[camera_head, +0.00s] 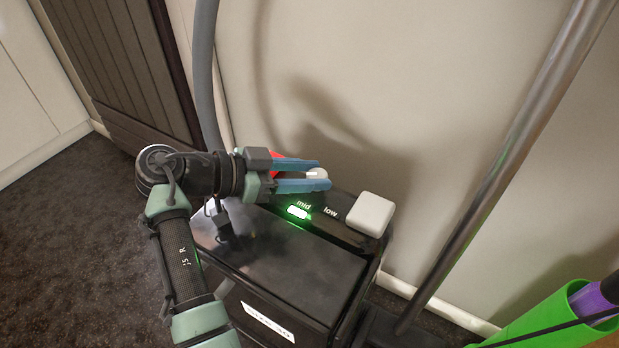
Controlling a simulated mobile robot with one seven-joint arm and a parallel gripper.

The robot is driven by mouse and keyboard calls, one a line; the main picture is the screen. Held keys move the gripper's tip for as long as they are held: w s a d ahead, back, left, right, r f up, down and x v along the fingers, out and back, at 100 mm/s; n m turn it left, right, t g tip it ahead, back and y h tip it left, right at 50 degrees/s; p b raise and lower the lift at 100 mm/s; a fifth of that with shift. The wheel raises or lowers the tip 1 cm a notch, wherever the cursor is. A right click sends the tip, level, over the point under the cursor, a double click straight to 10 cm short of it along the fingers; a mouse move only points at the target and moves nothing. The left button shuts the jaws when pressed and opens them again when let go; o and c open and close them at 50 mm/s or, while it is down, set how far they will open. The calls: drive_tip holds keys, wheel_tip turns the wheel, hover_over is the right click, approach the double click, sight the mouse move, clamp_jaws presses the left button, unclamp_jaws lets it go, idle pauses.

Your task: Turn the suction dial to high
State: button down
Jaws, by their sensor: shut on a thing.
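The suction dial (319,175) is a small pale round knob at the back of the black machine's top (276,262). My gripper (314,174) reaches it from the left, with its two blue fingers shut on it. The fingers cover much of the dial, so its pointing direction is not clear. The printed words "mid" (303,204) and "low" (330,211) show in front of the dial. A lit white-green indicator (298,212) glows just below "mid". No "high" label is visible; my gripper and wrist hide the panel to the left.
A white rounded square block (370,214) sits on the machine's right end, close to the dial. A grey hose (203,75) rises at the left. A metal pole (505,160) leans at the right, near a green container (545,318). The wall is close behind.

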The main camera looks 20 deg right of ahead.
idle(0.5)
drive_tip(key=shift+c, duration=2.1)
unclamp_jaws()
drive_tip(key=shift+a+r, duration=0.15)
drive_tip(key=shift+a, duration=0.05)
drive_tip(key=p+v, duration=0.5)
drive_tip(key=v, duration=0.7)
drive_tip(key=shift+w+a, duration=0.1)
drive_tip(key=shift+a, duration=0.15)
